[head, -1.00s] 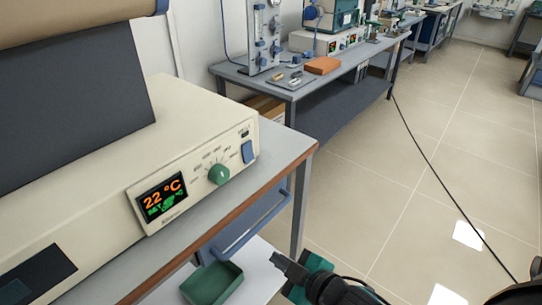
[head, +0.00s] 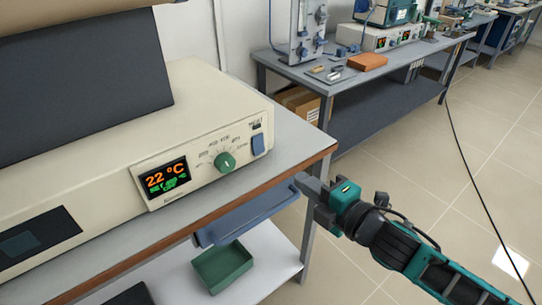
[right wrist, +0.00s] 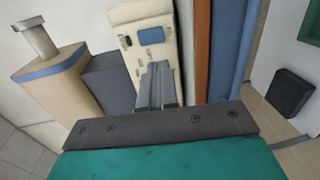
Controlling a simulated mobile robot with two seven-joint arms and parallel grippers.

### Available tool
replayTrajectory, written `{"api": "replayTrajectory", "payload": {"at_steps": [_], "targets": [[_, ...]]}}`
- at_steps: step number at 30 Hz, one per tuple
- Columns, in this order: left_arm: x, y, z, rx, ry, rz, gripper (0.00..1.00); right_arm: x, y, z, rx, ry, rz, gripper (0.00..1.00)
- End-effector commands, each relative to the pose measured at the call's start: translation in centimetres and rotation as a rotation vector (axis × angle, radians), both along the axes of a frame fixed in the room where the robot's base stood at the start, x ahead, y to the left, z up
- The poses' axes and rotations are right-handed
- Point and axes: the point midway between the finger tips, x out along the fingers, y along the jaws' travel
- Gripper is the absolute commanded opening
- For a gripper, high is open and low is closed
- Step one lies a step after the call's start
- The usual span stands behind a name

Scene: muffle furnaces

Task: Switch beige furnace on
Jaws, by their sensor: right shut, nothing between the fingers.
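The beige furnace (head: 100,200) stands on the bench at the left in the head view. Its front panel has a lit display (head: 165,180) reading 22 °C in orange with green text below, a green knob (head: 225,162) and a blue rocker switch (head: 258,144) at the right end. My right gripper (head: 304,184) is shut and empty, in front of the bench's corner, right of and below the switch and apart from it. In the right wrist view, the shut fingers (right wrist: 160,78) point towards the panel, with the blue switch (right wrist: 154,35) just beyond the tips. My left gripper is out of view.
A green tray (head: 223,268) sits on the lower shelf. Another bench (head: 300,75) with equipment stands behind. The floor at right is open.

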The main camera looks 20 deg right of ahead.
Motion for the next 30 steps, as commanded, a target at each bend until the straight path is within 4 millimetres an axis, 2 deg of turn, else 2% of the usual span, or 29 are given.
{"api": "replayTrajectory", "payload": {"at_steps": [18,24,30], "targets": [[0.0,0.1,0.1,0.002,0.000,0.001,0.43,9.1,3.3,-1.1,0.003,0.000,-0.002,0.00],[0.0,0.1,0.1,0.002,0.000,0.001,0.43,11.0,4.0,-1.4,0.002,0.002,-0.001,0.00],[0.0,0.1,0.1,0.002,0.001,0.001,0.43,11.6,4.2,-1.5,0.001,0.002,-0.001,0.00]]}}
